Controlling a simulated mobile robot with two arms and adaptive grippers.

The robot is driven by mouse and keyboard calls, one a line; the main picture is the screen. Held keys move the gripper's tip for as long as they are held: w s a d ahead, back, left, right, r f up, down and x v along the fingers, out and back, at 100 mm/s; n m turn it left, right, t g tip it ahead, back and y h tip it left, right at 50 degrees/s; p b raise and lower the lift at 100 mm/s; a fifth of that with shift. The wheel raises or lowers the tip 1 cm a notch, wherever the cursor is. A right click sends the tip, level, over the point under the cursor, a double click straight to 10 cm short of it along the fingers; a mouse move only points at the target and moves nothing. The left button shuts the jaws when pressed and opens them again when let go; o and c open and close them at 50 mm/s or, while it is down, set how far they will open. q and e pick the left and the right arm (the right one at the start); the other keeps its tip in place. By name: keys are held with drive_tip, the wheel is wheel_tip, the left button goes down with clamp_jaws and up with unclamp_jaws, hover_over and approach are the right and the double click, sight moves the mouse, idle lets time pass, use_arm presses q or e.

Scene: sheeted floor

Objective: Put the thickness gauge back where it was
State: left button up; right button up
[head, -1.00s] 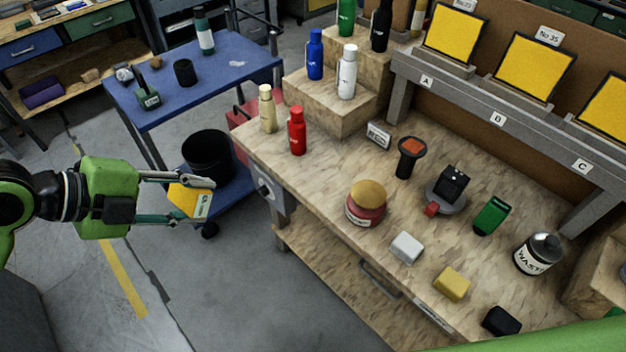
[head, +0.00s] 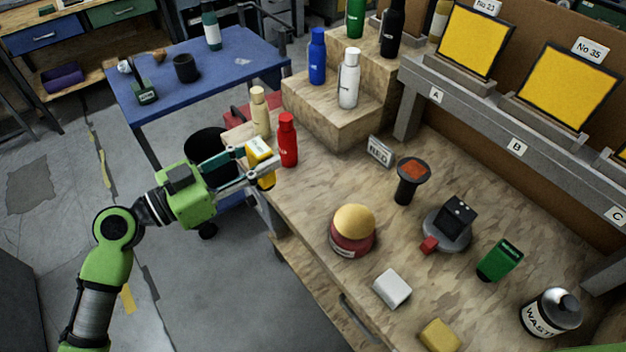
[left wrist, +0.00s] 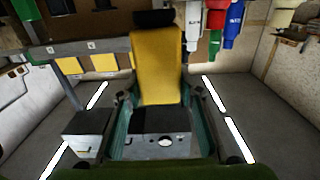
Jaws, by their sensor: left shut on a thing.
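The thickness gauge appears to be the yellow block-like device (head: 262,170) in my left gripper (head: 259,167). The fingers are shut on its sides. In the head view it is held at the left edge of the wooden bench (head: 310,215), close to the red bottle (head: 288,140) and the cream bottle (head: 260,112); whether it touches them I cannot tell. In the left wrist view the yellow device (left wrist: 158,65) stands between the fingers with a dark end piece. The fingers partly hide it in the head view. My right gripper is not in view.
A wooden step (head: 330,115) with bottles stands behind. A small sign (head: 380,151), a black stand with an orange top (head: 410,180), a red jar with a tan top (head: 353,230) and a grey round base with a black block (head: 448,225) stand on the bench. The bench's left front strip is clear.

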use_arm(q)
drive_tip(key=w+d+f, duration=0.1)
drive_tip(key=d+f, duration=0.2)
drive_tip(key=w+d+f+b, duration=0.1)
drive_tip(key=d+f, duration=0.2)
drive_tip(key=f, duration=0.1)
drive_tip(key=w+d+f, duration=0.1)
drive_tip(key=d+f, duration=0.2)
drive_tip(key=shift+w+d+f, duration=0.15)
drive_tip(key=shift+f, duration=0.35)
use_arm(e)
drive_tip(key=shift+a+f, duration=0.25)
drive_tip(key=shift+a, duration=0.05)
use_arm(q)
drive_tip(key=shift+f+b, duration=0.1)
drive_tip(key=shift+b, duration=0.25)
drive_tip(key=o, duration=1.3)
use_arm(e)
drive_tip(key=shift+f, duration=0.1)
